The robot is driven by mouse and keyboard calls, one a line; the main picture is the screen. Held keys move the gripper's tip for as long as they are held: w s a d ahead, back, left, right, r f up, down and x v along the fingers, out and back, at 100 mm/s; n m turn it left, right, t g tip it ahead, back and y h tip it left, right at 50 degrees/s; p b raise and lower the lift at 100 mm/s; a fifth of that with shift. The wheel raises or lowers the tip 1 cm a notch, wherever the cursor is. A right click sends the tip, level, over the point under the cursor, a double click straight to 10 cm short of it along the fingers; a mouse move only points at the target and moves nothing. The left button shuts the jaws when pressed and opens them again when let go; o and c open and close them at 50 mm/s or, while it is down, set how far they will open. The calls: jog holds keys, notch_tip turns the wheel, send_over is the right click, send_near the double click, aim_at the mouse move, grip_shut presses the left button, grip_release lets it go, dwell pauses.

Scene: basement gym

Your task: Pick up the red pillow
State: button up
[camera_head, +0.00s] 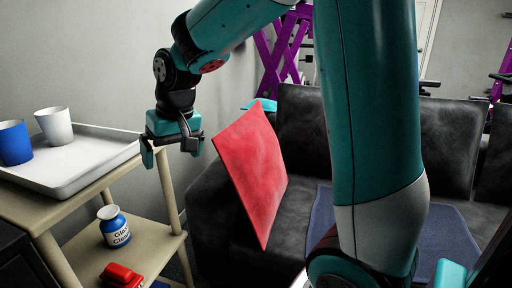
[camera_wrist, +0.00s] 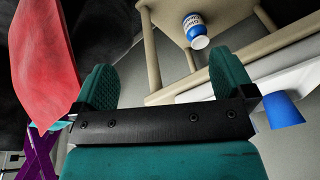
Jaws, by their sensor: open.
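The red pillow (camera_head: 254,174) stands tilted on the left end of the black sofa in the head view. It also shows at the left of the wrist view (camera_wrist: 44,65). My gripper (camera_head: 172,156) is in the air to the left of the pillow, between it and the shelf cart, with its fingers pointing down. In the wrist view my gripper (camera_wrist: 168,88) has its two teal fingers apart with nothing between them. The pillow lies outside the fingers, beside the left one. My arm hides part of the sofa.
A tan cart (camera_head: 63,208) stands at left with a white tray (camera_head: 96,160), a blue cup (camera_head: 14,143) and a white cup (camera_head: 54,126). Its lower shelf holds a blue-white bottle (camera_head: 114,228) and a red object (camera_head: 121,276). The black sofa (camera_head: 452,143) fills the right.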

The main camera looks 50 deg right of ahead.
jog(key=w+d+r+m+h+p, duration=0.1)
jog(key=w+d+r+m+p, duration=0.25)
jog(key=d, duration=0.35)
jog(key=w+d+r+m+h+p, duration=0.1)
jog(key=w+d+r+m+p, duration=0.15)
jog(key=w+d+r, duration=0.35)
jog(key=m+h+p, duration=0.3)
jog(key=m+p, duration=0.3)
jog(key=p, duration=0.1)
send_near(248, 120)
jog(key=shift+w+d+f+g, duration=0.25)
jog(key=shift+d+f, duration=0.05)
jog(key=shift+f, duration=0.3)
jog(key=shift+w+d+f+g, duration=0.25)
jog(key=shift+d+f, duration=0.1)
jog(key=shift+f, duration=0.3)
jog(key=p+x, duration=0.1)
jog(key=x, duration=0.5)
jog(key=shift+a+p, duration=0.1)
jog(key=shift+p, duration=0.2)
jog(key=shift+f, duration=0.25)
jog(key=shift+c, duration=0.5)
jog(key=c, duration=1.1)
jog(key=shift+r, duration=0.1)
jog(key=shift+c, duration=1)
